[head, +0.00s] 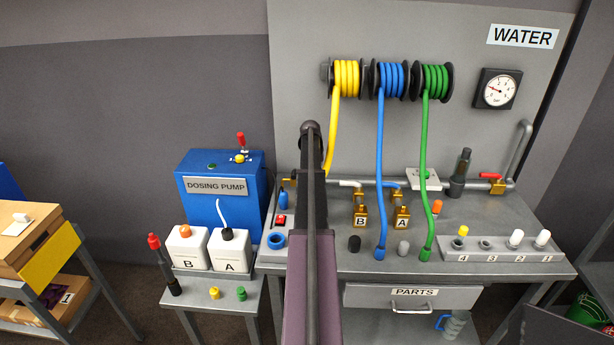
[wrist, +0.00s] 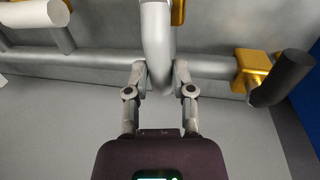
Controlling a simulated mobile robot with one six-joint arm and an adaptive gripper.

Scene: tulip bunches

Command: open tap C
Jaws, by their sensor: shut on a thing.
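My gripper (wrist: 160,72) is shut on a grey curved piece (wrist: 157,45) in the wrist view, one finger on each side of it. A bit of brass (wrist: 178,12) shows beside the top of this piece. No letter C can be read in either view. In the head view my arm covers my gripper and that part of the bench, so the piece does not show there. Brass tap B (head: 360,210) and brass tap A (head: 402,215) stand to the right of my arm, with a white lever (head: 350,184) and a blue lever (head: 393,186).
A brass fitting with a dark handle (wrist: 281,78) is close to the right finger in the wrist view. A white cylinder (wrist: 32,12) is at upper left. Yellow (head: 333,130), blue (head: 380,170) and green (head: 426,170) hoses hang over the bench. The dosing pump (head: 212,205) stands left.

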